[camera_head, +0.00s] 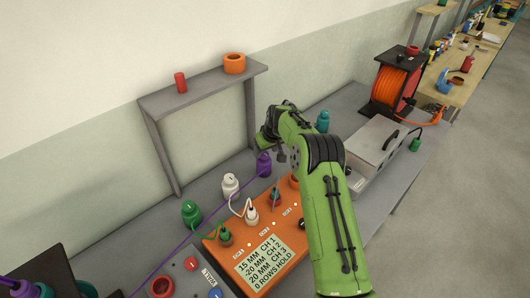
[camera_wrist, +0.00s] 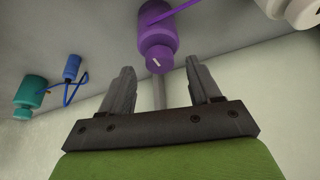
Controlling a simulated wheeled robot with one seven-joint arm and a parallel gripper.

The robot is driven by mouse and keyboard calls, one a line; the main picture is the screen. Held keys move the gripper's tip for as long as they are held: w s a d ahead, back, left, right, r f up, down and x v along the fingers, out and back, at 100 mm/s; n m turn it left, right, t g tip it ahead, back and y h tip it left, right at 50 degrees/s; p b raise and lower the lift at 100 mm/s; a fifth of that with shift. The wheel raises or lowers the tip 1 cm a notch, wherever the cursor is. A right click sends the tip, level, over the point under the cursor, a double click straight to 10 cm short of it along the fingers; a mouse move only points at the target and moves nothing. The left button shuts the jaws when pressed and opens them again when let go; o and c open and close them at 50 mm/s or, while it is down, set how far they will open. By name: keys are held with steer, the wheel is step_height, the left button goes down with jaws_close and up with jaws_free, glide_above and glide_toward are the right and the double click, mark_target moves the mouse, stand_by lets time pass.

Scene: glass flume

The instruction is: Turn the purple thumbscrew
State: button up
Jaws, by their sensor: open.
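A purple bottle-shaped piece (camera_head: 264,164) stands on the grey bench beside the orange box in the head view, with a purple cable running from it. In the wrist view the purple piece (camera_wrist: 155,28) shows at the top centre, with a round purple knob (camera_wrist: 157,58) that has a short white mark. My gripper (camera_wrist: 162,82) is open, and its two dark fingers point toward the knob with nothing between them. The knob appears just past the fingertips, roughly midway between them. I cannot tell the exact gap. In the head view my gripper is mostly hidden by my green arm.
The orange box (camera_head: 264,262) with a text display stands in front. White (camera_head: 230,186) and green (camera_head: 191,214) bottle-shaped pieces stand left of the purple one. A teal piece (camera_wrist: 30,92) shows left in the wrist view. A grey shelf (camera_head: 200,88) stands behind; a metal box (camera_head: 378,146) is right.

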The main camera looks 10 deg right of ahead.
mark_target(264, 155)
steer(key=shift+x, duration=1.1)
steer(key=c, duration=1.1)
steer(key=shift+o, duration=0.2)
steer(key=shift+a+m, duration=0.1)
steer(key=shift+m, duration=0.3)
steer(key=m+h+b, duration=0.1)
steer(key=m, duration=0.2)
steer(key=shift+a+m+h, duration=0.15)
steer(key=shift+m+h, duration=0.25)
steer(key=shift+a+r+m+h+p, duration=0.1)
steer(key=shift+m+h+p, duration=0.55)
steer(key=shift+m, duration=1.35)
